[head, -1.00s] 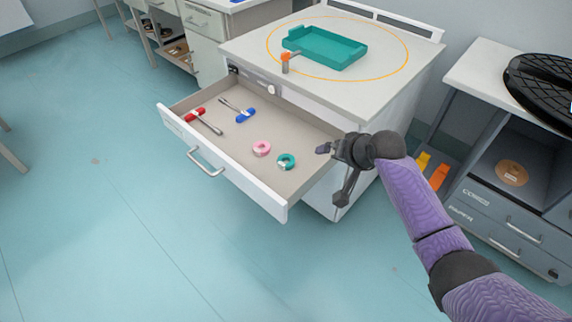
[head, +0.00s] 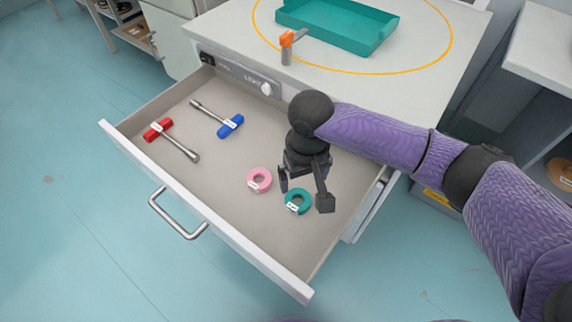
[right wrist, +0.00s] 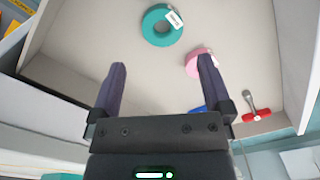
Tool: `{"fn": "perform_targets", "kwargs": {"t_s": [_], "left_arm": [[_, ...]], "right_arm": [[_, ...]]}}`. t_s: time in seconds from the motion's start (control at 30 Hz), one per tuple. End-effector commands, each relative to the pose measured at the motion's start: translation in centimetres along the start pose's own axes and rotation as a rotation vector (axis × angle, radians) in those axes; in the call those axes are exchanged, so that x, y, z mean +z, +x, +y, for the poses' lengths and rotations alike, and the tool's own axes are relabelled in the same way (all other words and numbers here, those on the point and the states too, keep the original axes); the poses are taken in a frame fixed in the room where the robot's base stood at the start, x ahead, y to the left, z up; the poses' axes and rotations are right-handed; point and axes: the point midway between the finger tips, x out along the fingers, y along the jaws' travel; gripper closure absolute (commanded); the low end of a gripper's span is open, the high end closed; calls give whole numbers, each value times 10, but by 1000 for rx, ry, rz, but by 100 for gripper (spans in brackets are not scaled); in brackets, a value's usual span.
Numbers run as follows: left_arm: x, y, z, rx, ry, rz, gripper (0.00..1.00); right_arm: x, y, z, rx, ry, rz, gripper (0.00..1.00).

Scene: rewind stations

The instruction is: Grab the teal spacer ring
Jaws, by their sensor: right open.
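The teal spacer ring (head: 298,201) lies flat in the open drawer, with a white label on its front side. It also shows in the right wrist view (right wrist: 161,41), ahead of the fingertips and roughly between their lines. My right gripper (head: 305,194) is open and empty above the drawer, just over the teal ring. In the right wrist view its two fingers (right wrist: 161,66) are spread apart, not touching the ring. A pink ring (head: 259,180) lies just left of the teal one; a finger partly covers it in the right wrist view (right wrist: 196,66). My left gripper is not in view.
The drawer (head: 200,225) also holds a red-handled tool (head: 172,139) and a blue-handled tool (head: 217,119) at the left. Its walls surround the rings. The cabinet top above carries a teal tray (head: 340,25) and an orange-topped post (head: 287,47).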

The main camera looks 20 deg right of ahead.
Motion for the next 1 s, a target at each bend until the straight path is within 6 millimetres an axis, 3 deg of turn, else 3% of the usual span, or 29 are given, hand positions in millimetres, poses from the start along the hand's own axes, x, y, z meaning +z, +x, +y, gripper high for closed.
{"fn": "perform_targets", "kwargs": {"t_s": [0.13, 0.6, 0.83, 0.87, 1.0], "left_arm": [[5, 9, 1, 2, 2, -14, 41], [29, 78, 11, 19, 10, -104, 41], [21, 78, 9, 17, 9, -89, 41], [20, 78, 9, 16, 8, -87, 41], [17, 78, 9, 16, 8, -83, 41]], "right_arm": [[1, 13, 0, 7, -7, -4, 0], [-6, 102, -2, 4, -8, -10, 0], [-6, 101, -2, 5, -6, 0, 0], [-6, 101, -2, 5, -6, 0, 2], [-6, 100, -2, 5, -6, 0, 32]]}}
